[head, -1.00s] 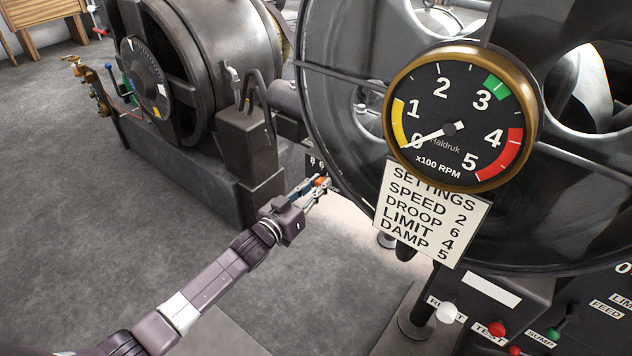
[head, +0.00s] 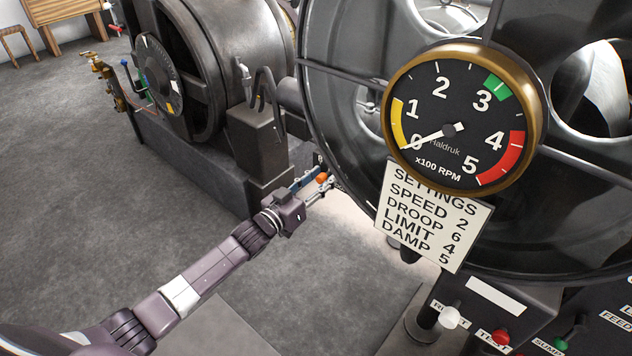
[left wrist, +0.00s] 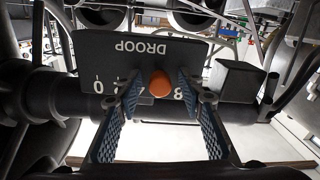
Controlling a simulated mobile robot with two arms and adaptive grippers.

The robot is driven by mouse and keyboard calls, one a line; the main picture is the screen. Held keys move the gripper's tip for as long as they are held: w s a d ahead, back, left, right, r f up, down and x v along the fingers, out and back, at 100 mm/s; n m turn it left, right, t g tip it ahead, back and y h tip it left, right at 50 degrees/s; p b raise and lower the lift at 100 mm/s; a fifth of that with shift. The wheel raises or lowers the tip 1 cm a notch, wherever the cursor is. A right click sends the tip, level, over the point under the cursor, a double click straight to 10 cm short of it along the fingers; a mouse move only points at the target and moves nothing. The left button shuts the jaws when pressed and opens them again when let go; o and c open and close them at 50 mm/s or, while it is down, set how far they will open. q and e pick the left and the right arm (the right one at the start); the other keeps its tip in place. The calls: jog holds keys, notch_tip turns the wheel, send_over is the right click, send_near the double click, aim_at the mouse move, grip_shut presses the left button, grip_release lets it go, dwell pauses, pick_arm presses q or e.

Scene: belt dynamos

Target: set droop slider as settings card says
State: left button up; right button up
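The settings card (head: 432,215) hangs under the gauge and reads speed 2, droop 6, limit 4, damp 5. The droop slider's dark plate (left wrist: 110,50) carries the word DROOP and a number row with 0 at left and 8 at right. Its round orange knob (left wrist: 160,84) appears between the 4 and the 8, covering the scale there; it also shows in the head view (head: 322,178). My left gripper (left wrist: 158,82) is open, its blue fingers on either side of the knob, with gaps visible. My right gripper is out of view.
A brass-rimmed RPM gauge (head: 462,118) reads near 0, before a large dark wheel (head: 345,130). A drum-shaped machine (head: 215,60) stands at left. Small red (head: 501,337) and white (head: 450,317) knobs are at lower right. Grey floor is clear at left.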

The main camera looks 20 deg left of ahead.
pick_arm(q)
jog(key=shift+s+a+f, duration=0.1)
jog(key=shift+s+a, duration=0.25)
jog(key=d+v, duration=0.1)
jog(key=v, duration=1)
jog(key=shift+s+d+r, duration=0.25)
jog(key=shift+s+d, duration=0.05)
jog(key=shift+s, duration=0.15)
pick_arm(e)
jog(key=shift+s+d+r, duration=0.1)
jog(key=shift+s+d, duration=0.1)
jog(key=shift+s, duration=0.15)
